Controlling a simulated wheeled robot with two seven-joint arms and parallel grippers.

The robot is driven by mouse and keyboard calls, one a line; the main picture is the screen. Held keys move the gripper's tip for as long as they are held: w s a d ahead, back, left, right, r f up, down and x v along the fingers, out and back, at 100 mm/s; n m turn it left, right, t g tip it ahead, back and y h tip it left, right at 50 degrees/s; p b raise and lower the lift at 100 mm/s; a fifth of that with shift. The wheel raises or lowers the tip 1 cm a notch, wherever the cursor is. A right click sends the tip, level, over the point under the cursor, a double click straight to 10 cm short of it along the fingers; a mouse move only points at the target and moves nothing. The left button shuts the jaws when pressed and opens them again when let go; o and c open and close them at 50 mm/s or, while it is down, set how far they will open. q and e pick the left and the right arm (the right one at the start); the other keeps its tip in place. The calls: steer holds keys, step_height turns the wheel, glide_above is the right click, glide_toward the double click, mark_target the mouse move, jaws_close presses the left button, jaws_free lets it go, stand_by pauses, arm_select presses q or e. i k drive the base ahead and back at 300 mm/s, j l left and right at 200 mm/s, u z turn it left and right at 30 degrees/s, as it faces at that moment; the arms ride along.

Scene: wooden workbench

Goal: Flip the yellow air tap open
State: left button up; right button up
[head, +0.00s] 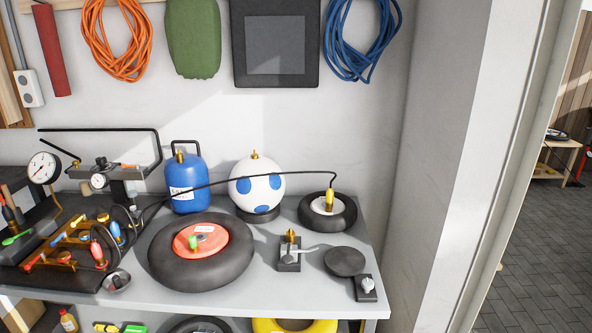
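A brass air manifold (62,240) with several coloured levers stands at the left end of the bench. A small yellow lever (84,224) shows on its far part, and I take it to be the yellow air tap; its exact angle is too small to tell. A yellow hose end (330,198) stands on the small black tyre (343,214) at the right, with a black hose arching to it from the left. Neither of my grippers is in view.
Red and blue hose ends (97,250) crowd the manifold. A pressure gauge (43,168), a blue canister (187,184), a white ball (257,186) and a large black tyre (180,270) stand nearby. The bench front (240,302) is clear.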

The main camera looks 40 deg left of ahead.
mark_target(83, 216)
steer(key=u, duration=2.25)
steer(key=i+j, duration=0.5)
steer(key=i, duration=0.15)
steer(key=i+j, duration=0.45)
steer(key=i, duration=0.15)
steer(key=z, duration=0.25)
